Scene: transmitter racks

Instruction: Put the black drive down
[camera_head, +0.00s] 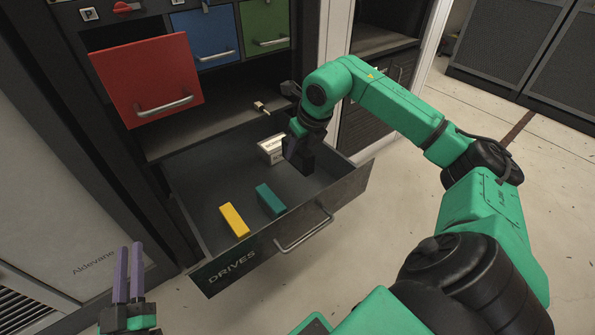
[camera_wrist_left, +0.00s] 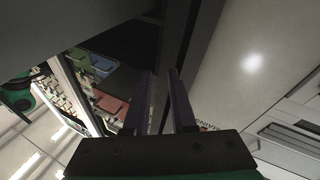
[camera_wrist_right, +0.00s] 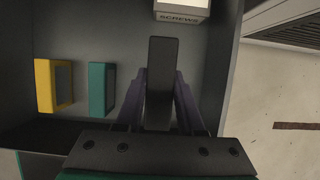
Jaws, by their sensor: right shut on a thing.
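The black drive (camera_wrist_right: 162,75) is a dark upright block held between the fingers of my right gripper (camera_wrist_right: 162,88), which is shut on it. In the head view the drive (camera_head: 299,160) is inside the open DRIVES drawer (camera_head: 232,266), at its right side. Whether its lower end touches the drawer floor I cannot tell. A yellow drive (camera_head: 234,220) and a teal drive (camera_head: 270,199) lie in the drawer to its left. My left gripper (camera_head: 128,272) is empty, at the lower left outside the drawer, its two fingers slightly apart.
A white box marked SCREWS (camera_wrist_right: 181,10) stands in the drawer close to the black drive. A red drawer (camera_head: 150,82) sticks out above, beside blue (camera_head: 205,37) and green (camera_head: 265,25) fronts.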

